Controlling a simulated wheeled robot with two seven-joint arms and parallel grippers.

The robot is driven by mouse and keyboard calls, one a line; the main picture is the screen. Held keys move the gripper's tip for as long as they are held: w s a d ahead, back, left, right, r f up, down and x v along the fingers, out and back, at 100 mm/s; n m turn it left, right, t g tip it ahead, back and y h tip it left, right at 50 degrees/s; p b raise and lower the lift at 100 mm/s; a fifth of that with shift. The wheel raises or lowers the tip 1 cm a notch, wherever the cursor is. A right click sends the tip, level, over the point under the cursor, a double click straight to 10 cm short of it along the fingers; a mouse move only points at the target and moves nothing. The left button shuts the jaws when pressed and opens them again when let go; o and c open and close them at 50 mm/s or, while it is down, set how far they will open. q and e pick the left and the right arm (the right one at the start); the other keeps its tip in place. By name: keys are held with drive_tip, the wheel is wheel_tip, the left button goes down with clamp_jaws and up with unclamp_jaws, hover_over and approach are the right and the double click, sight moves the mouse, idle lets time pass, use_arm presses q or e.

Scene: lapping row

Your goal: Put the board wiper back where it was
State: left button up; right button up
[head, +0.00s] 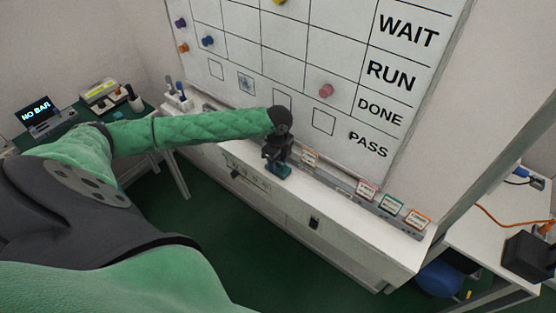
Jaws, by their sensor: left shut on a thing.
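My left gripper (275,162) is at the low ledge in front of the whiteboard, pointing down. It is shut on a dark teal block, the board wiper (279,171), which shows just below the fingers. The wiper is at the top of the white cabinet (330,212); I cannot tell whether it touches the surface. The gripper hides part of the wiper and of the board's tray behind it. My right gripper is not in view.
The whiteboard (345,122) has a grid, coloured magnets and words. Its tray (335,179) holds several small labelled cards to the right of my gripper. A pen holder (178,101) stands at the left end. A white bench (497,243) is at right.

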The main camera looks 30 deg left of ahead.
sight(278, 162)
use_arm(q)
drive_tip(key=o, duration=0.9)
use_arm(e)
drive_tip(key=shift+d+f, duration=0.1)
use_arm(q)
drive_tip(key=shift+r+b, duration=0.3)
drive_tip(key=shift+r, duration=0.05)
wheel_tip(278, 162, up, 11)
drive_tip(key=b, duration=0.3)
drive_tip(key=shift+r, duration=0.15)
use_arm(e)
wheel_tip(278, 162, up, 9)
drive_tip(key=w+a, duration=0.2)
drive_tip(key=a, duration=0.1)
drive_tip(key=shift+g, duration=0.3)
use_arm(q)
drive_tip(key=shift+d, duration=0.1)
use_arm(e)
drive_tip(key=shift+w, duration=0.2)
